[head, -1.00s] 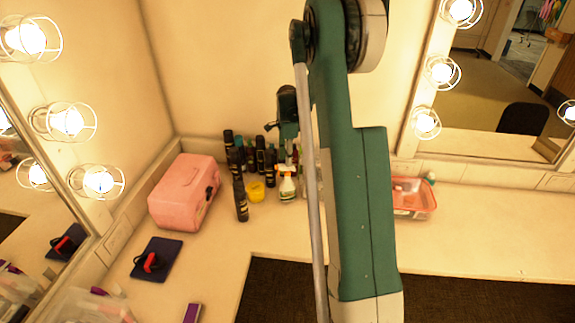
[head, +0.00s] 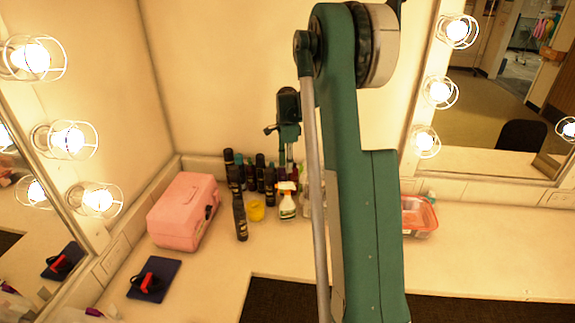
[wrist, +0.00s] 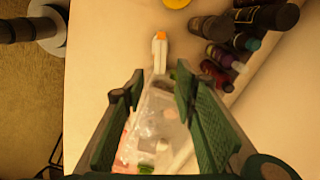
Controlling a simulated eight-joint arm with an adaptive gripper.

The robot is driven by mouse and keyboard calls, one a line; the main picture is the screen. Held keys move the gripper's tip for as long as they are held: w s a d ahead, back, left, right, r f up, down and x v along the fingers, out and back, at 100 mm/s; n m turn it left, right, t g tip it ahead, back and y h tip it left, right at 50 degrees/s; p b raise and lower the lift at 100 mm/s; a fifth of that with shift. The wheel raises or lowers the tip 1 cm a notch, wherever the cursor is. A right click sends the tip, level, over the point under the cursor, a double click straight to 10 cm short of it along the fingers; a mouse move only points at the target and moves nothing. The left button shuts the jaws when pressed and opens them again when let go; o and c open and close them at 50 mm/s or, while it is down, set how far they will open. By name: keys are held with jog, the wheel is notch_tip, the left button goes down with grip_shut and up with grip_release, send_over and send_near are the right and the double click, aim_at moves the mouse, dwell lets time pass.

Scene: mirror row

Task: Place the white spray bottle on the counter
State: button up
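The white spray bottle (head: 287,205) with an orange trigger top stands upright on the counter (head: 215,268), at the front of a cluster of bottles. In the wrist view, a white top with an orange tip (wrist: 160,48), apparently the same bottle, lies just beyond my fingertips. My gripper (wrist: 156,92) is open, with its two green fingers apart. A clear item (wrist: 165,125) shows below and between the fingers; I cannot tell that they touch it. In the head view my wrist is above the bottles, and my fingertips are hard to make out.
Dark bottles (head: 260,172) crowd behind and left of the spray bottle, with a yellow jar (head: 256,210) beside it. A pink case (head: 184,212) stands left, and a red tray (head: 418,216) right. The front counter strip is mostly clear. A dark blue pad (head: 153,279) lies at left.

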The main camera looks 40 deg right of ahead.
jog(key=shift+a+r, duration=0.1)
jog(key=s+a+r+n+t, duration=0.1)
jog(key=s+a+r+n, duration=0.2)
jog(key=s+a+r, duration=0.4)
jog(key=s+a+r+n+t, duration=0.15)
jog(key=a+r+n, duration=0.25)
jog(key=a, duration=0.5)
jog(key=s+a+r+n+t, duration=0.1)
jog(key=s+a+r+n, duration=0.2)
jog(key=s+a+r, duration=0.4)
jog(key=s+a+f+n+t, duration=0.1)
jog(key=s+a+n+t, duration=0.1)
jog(key=s+a+n, duration=0.4)
jog(key=s+a+f+n+t, duration=0.1)
jog(key=s+a+f+n, duration=0.1)
jog(key=s+a+n, duration=0.5)
jog(key=s+a, duration=0.5)
jog(key=s, duration=0.4)
jog(key=shift+f+t, duration=0.15)
jog(key=shift+t, duration=0.2)
